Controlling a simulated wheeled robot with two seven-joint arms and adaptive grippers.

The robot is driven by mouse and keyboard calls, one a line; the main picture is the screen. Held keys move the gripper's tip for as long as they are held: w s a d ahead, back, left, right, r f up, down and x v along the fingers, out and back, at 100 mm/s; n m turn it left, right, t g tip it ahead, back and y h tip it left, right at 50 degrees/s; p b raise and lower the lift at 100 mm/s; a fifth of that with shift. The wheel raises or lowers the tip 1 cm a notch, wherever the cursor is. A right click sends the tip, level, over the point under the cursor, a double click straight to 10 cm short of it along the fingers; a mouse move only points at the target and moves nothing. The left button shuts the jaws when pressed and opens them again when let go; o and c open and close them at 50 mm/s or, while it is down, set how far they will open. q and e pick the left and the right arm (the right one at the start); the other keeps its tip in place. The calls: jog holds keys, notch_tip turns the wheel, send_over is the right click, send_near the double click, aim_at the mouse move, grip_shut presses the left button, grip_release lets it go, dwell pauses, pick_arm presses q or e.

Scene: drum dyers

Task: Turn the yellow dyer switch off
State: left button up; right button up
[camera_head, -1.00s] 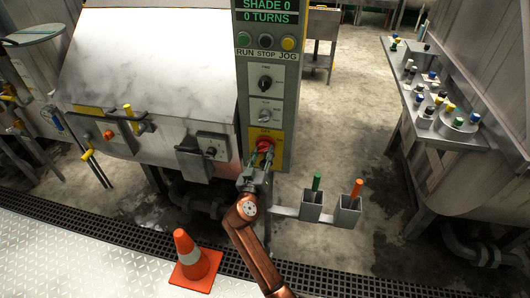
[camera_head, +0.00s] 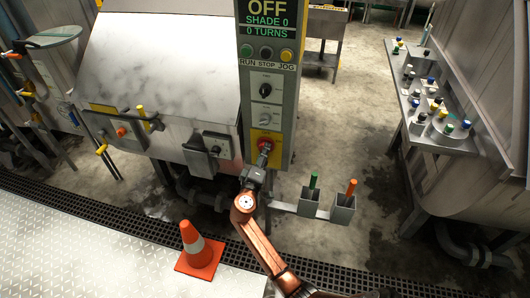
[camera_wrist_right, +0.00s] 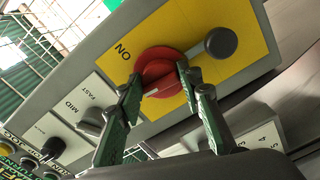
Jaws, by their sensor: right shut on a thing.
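The yellow switch plate (camera_head: 254,137) is on the lower front of the grey control column, with a round red knob (camera_head: 263,143) on it. In the right wrist view the red knob (camera_wrist_right: 158,58) shows close up on the yellow plate (camera_wrist_right: 205,25), with an "ON" label beside it and a dark round knob (camera_wrist_right: 221,42) to its right. My right gripper (camera_head: 264,152) is at the red knob. In the wrist view its green fingers (camera_wrist_right: 158,84) are shut on the knob from both sides. My left gripper is not in view.
The column's display (camera_head: 266,18) reads "OFF", "SHADE 0", "0 TURNS". Two holders with a green (camera_head: 313,179) and an orange handle (camera_head: 351,187) stand right of my arm. An orange cone (camera_head: 195,245) stands on the floor. A shelf of bottles (camera_head: 447,137) is at right.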

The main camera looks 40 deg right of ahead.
jog(key=shift+n+p, duration=0.3)
jog(key=shift+n, duration=0.2)
jog(key=o, duration=1.2)
jog(key=shift+c, duration=0.2)
jog(key=v, duration=1.2)
